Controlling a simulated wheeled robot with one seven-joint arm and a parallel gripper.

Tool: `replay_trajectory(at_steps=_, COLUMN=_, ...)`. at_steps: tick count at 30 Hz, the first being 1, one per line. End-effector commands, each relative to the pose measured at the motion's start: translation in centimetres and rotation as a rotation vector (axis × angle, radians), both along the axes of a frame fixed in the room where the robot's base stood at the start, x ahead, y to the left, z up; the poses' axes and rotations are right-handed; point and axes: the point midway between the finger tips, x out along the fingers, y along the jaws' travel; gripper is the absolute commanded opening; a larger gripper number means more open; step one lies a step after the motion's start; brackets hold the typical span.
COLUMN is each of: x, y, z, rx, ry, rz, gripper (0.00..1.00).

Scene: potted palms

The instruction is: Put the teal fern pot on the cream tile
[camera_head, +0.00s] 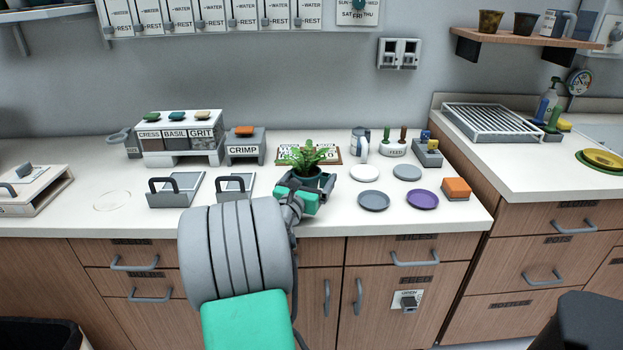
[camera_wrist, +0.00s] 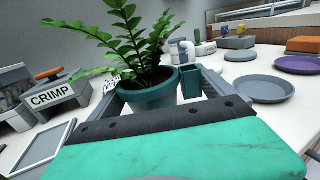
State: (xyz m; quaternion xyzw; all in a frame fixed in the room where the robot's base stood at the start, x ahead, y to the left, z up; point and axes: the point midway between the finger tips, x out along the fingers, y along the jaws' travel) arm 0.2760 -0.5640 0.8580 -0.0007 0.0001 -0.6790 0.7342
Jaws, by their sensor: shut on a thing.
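The teal fern pot (camera_head: 309,180) with its green leafy plant is upright at the middle of the counter. It also shows in the wrist view as a teal pot (camera_wrist: 150,99) between the two grey fingers. My gripper (camera_wrist: 160,95) is shut on it; in the head view my gripper (camera_head: 312,185) partly hides the pot. I cannot tell whether its base touches the counter. A white round disc (camera_head: 364,172) lies right of the pot. A faint pale round outline (camera_head: 112,200) lies far left on the counter. I cannot tell which of these is the cream tile.
A blue-grey disc (camera_head: 407,172), a grey dish (camera_head: 373,201) and a purple dish (camera_head: 422,199) lie right of the pot, near an orange-topped block (camera_head: 456,189). The CRIMP box (camera_head: 245,147) and grey stands (camera_head: 176,190) are left. Counter around the pale outline is bare.

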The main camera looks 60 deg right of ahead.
Motion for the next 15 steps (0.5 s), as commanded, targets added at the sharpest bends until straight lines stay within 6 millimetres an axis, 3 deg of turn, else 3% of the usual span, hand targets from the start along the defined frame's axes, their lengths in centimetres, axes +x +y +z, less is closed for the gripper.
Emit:
replay_trajectory(at_steps=1, x=0.0, y=0.0, z=-0.2, rx=0.0, ry=0.0, rz=0.0, gripper=0.48)
replay_trajectory(at_steps=2, x=0.0, y=0.0, z=-0.2, rx=0.001, ry=0.0, rz=0.0, gripper=0.95)
replay_trajectory(at_steps=4, x=0.0, y=0.0, z=-0.2, rx=0.001, ry=0.0, rz=0.0, gripper=1.0)
replay_trajectory(at_steps=12, x=0.0, y=0.0, z=0.2, rx=-0.001, ry=0.0, rz=0.0, gripper=1.0)
replay_trajectory(at_steps=15, x=0.0, y=1.1, z=0.2, rx=0.001, ry=0.002, rz=0.002, gripper=1.0)
